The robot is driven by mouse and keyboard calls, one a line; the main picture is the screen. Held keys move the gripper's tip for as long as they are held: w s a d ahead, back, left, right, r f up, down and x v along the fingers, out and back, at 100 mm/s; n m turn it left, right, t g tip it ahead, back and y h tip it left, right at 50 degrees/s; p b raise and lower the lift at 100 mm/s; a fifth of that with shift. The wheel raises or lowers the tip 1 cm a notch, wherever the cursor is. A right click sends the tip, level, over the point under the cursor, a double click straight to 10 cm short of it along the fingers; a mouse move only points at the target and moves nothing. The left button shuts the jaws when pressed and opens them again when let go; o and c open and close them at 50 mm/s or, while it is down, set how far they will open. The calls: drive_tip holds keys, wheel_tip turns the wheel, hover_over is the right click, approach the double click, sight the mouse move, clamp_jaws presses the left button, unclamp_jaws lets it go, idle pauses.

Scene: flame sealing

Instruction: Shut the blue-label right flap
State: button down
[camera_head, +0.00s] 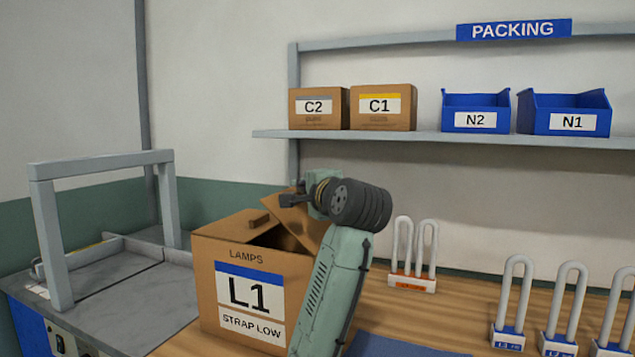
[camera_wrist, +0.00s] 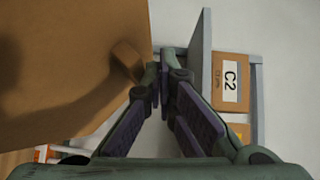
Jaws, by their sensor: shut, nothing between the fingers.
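The cardboard box (camera_head: 212,285) with the blue-striped L1 label (camera_head: 249,300) stands on the table in the head view. Its right flap (camera_head: 298,218) is raised and tilted, with a dark opening beside it. The left flap (camera_head: 232,224) lies low over the top and carries a small raised tab. My gripper (camera_head: 287,201) is at the upper edge of the raised flap; contact cannot be told. In the wrist view my gripper (camera_wrist: 157,82) is shut and empty, close to a cardboard panel (camera_wrist: 70,75) with a tab (camera_wrist: 126,62).
A grey frame (camera_head: 45,235) stands over a grey worktop at left. Strap-like loops on labelled bases (camera_head: 411,283) stand to the right. A blue mat (camera_head: 395,347) lies in front. The shelf (camera_head: 440,138) behind holds boxes C2, C1 and blue bins.

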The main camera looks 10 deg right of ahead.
drive_tip(key=shift+w+a+f+p, duration=0.2)
drive_tip(key=shift+w+a+f, duration=0.2)
drive_tip(key=shift+a+f, duration=0.2)
drive_tip(key=shift+w+a+f+p, duration=0.2)
drive_tip(key=shift+w+a+f, duration=0.15)
drive_tip(key=shift+a+f, duration=0.2)
drive_tip(key=shift+w+a+f+n+g+p, duration=0.4)
drive_tip(key=shift+a+f+n+g+p, duration=0.15)
drive_tip(key=shift+f, duration=0.25)
drive_tip(key=shift+w+a+f+n+g+h, duration=0.15)
drive_tip(key=shift+a+f+n+g+h, duration=0.1)
drive_tip(key=shift+f+n+g+h, duration=0.2)
idle(0.4)
drive_tip(key=shift+p, duration=0.3)
idle(0.3)
